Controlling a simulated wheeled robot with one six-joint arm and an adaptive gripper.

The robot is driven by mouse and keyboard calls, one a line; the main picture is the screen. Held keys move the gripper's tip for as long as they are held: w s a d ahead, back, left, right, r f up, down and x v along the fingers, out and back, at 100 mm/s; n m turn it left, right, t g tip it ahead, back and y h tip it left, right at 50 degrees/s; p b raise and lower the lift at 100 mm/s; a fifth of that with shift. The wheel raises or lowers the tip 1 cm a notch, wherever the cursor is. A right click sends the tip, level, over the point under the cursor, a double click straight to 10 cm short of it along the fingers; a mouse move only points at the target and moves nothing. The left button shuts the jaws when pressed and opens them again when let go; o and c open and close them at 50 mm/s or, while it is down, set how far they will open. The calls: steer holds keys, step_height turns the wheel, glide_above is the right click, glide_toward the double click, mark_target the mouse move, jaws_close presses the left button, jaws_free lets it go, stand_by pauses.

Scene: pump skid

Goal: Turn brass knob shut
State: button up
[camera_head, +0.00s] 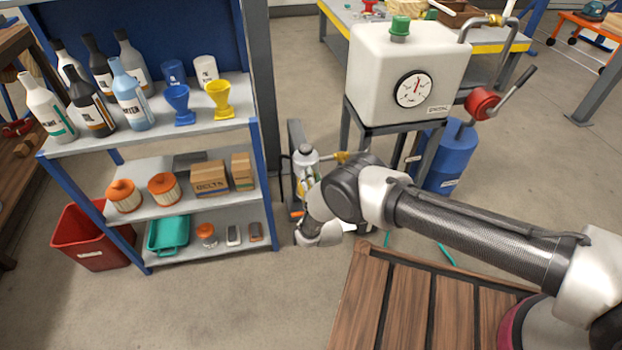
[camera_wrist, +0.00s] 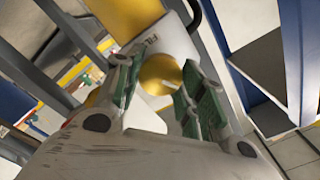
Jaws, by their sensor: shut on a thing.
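The brass knob (camera_wrist: 160,73) shows in the wrist view as a round, shiny golden disc. My gripper (camera_wrist: 161,88) is around it, with one green-padded finger on its left and the other on its right, shut on it. A pale body with dark lettering lies just behind the knob. In the head view my arm reaches in from the right to a narrow silver fitting (camera_head: 305,158) left of the pump skid. My wrist hides most of the contact there, and I cannot make out the knob itself in that view.
A white tank (camera_head: 408,75) with a gauge and a red-hubbed lever (camera_head: 482,103) stands right of the fitting. A blue cylinder (camera_head: 452,158) is below it. A loaded shelf (camera_head: 190,208) stands close on the left. A slatted wooden surface (camera_head: 405,310) lies beneath my arm.

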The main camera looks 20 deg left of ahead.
steer(key=m, duration=0.6)
steer(key=shift+f, duration=0.1)
stand_by(0.6)
steer(key=o, duration=1)
steer(key=v, duration=1.2)
